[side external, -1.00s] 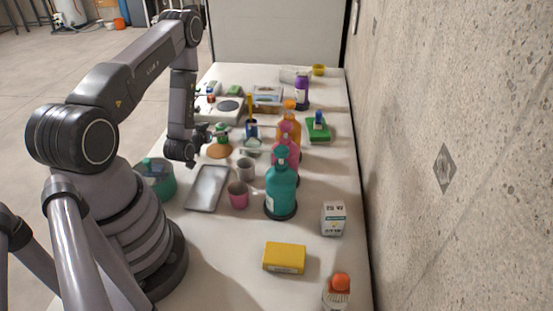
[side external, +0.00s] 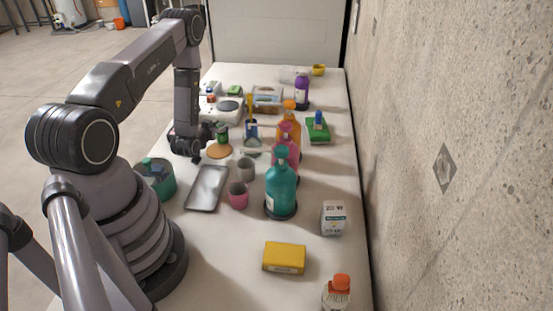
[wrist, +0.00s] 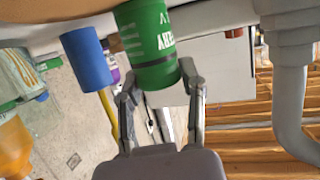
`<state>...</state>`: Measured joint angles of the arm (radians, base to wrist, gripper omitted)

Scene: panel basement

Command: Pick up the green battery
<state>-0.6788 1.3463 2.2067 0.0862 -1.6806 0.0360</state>
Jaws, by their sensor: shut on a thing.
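The green battery (wrist: 148,42) is a green cylinder with white lettering and a dark band. In the wrist view it sits between the two fingers of my gripper (wrist: 160,88), which is shut on it. In the side view the battery (side external: 222,133) shows as a small green upright shape just right of my gripper (side external: 208,134), above or on a round brown disc (side external: 219,151). I cannot tell whether its base touches anything. Its lower end is cut off by the frame edge in the wrist view.
A blue cylinder (wrist: 87,57) stands beside the battery in the wrist view. Grey cup (side external: 246,170), pink cup (side external: 238,195), grey tray (side external: 206,188) and several bottles, including a teal one (side external: 281,188), stand close by. The table's front right is more open around a yellow box (side external: 284,257).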

